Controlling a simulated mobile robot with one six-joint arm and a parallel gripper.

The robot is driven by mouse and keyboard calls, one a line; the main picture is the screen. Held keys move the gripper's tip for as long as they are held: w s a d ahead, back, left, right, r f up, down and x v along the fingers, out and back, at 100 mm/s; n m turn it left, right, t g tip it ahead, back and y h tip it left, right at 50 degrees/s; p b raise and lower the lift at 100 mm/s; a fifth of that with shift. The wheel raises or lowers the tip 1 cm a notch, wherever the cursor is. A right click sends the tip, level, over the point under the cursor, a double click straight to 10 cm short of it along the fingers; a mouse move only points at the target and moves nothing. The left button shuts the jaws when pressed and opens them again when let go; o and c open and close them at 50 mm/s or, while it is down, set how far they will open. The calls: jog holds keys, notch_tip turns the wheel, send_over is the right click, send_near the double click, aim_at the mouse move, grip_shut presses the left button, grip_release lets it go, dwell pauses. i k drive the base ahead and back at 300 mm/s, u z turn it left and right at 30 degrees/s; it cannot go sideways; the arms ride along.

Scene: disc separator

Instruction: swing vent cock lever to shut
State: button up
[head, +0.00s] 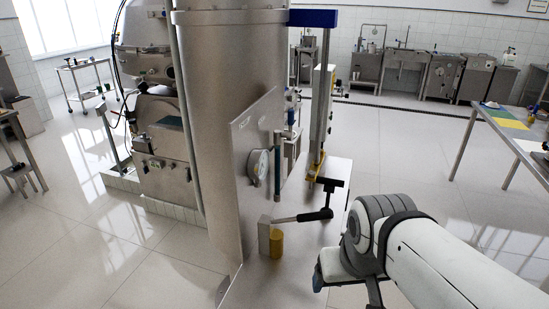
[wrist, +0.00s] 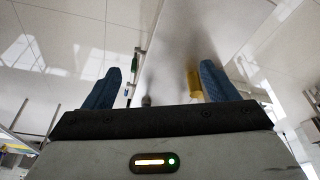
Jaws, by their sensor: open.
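In the head view, a metal lever (head: 297,217) with a black end reaches sideways low in front of the upright steel panel (head: 258,140). A grey block (head: 264,234) and a yellow cylinder (head: 277,243) stand at its left end. I take this to be the vent cock lever; no open or shut mark is legible. My gripper (wrist: 160,85) is open, with blue fingers apart in the wrist view. The yellow part (wrist: 194,86) shows beside the right finger, and a small grey end (wrist: 147,101) shows between the fingers. I cannot tell whether anything touches.
A black T-shaped handle (head: 326,186) stands near a post (head: 320,100) with a blue top. A bench (head: 510,128) is at the right. Tiled floor is clear between.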

aim_at(289, 136)
jog(key=z, duration=0.05)
jog(key=k, duration=1.1)
jog(key=z, duration=0.85)
jog(key=i, duration=1.15)
jog(key=u, duration=0.3)
